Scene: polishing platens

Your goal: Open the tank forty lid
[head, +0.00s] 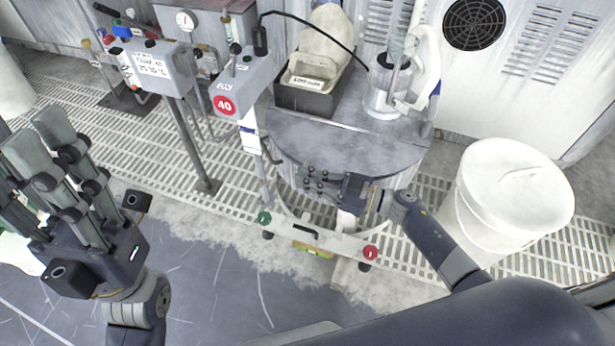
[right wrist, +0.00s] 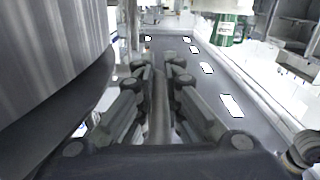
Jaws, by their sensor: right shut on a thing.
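The tank marked by the red 40 label (head: 224,105) is a round metal drum with a flat grey lid (head: 345,145), which lies flat and closed over its front part. My right gripper (head: 312,182) is at the lid's front edge, shut on a bar-like handle. In the right wrist view the bar (right wrist: 159,110) runs between the fingers, and the curved tank wall (right wrist: 50,50) is at the left. The fingers hide most of the handle in the head view. My left gripper (head: 42,138) is raised at the left, open and empty, away from the tank.
A tray of white pieces (head: 310,90) and a clear jug (head: 385,90) stand on the tank's back part. A white bucket (head: 510,190) is close on the right. A bar with red and green buttons (head: 315,238) is in front. Control boxes on posts stand left.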

